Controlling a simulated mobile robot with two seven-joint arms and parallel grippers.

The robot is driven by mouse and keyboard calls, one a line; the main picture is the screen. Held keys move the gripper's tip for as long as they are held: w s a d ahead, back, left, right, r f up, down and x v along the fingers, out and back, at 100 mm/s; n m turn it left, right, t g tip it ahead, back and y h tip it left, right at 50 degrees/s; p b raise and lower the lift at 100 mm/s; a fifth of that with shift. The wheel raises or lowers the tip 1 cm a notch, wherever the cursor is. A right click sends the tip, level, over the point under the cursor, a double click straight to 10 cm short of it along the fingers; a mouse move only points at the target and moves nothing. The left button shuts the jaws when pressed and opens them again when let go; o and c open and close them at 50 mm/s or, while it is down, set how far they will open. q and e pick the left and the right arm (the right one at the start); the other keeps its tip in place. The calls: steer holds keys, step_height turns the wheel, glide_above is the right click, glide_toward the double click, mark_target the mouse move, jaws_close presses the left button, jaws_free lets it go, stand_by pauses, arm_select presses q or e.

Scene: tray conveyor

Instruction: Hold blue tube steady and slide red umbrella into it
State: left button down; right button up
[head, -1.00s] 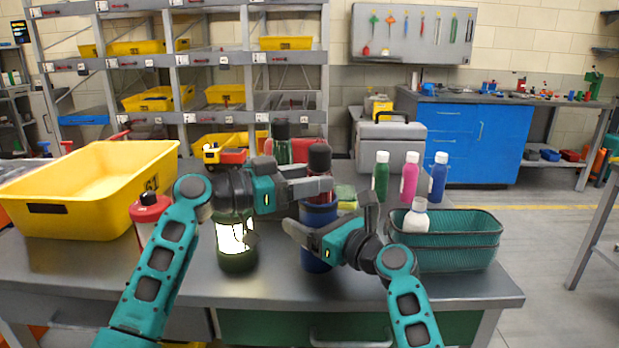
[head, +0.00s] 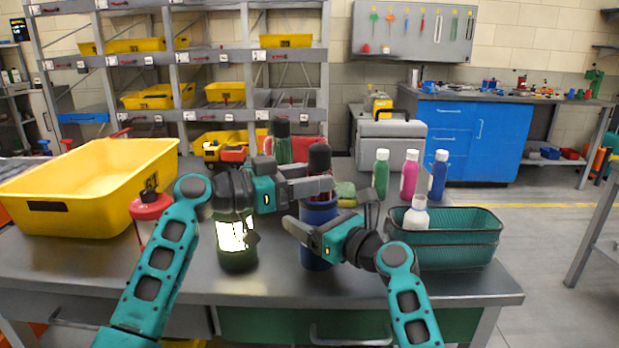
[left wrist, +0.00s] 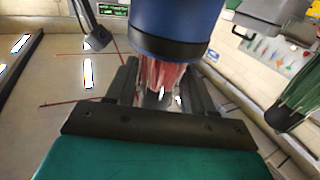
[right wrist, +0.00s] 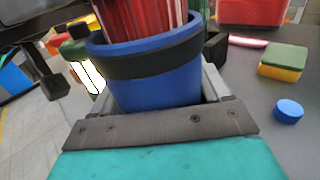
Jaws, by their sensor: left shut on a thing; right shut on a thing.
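The red umbrella (head: 317,197) has a dark handle (head: 319,157) on top and stands upright. My left gripper (head: 324,187) is shut on it just above the blue tube (head: 316,258). The left wrist view shows the red folds (left wrist: 160,75) between the jaws, reaching to the tube's dark-banded end (left wrist: 172,45). My right gripper (head: 322,217) is shut on the tube near its top. In the right wrist view the umbrella (right wrist: 140,18) is at the tube's open mouth, with its lower part hidden behind the blue rim (right wrist: 150,48). How deep it sits is hidden.
A lit lantern (head: 237,255) stands close left of the tube. A green mesh basket (head: 460,240) with a white bottle (head: 416,217) is at the right. Green, pink and blue bottles (head: 411,178) stand behind. A yellow bin (head: 60,222) fills the left side.

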arm_select(q)
steer(key=shift+c, duration=1.7)
jaws_free()
steer(key=shift+f, duration=0.1)
steer(key=v, duration=1.2)
arm_select(e)
steer(key=o, duration=1.1)
steer(key=shift+c, duration=0.2)
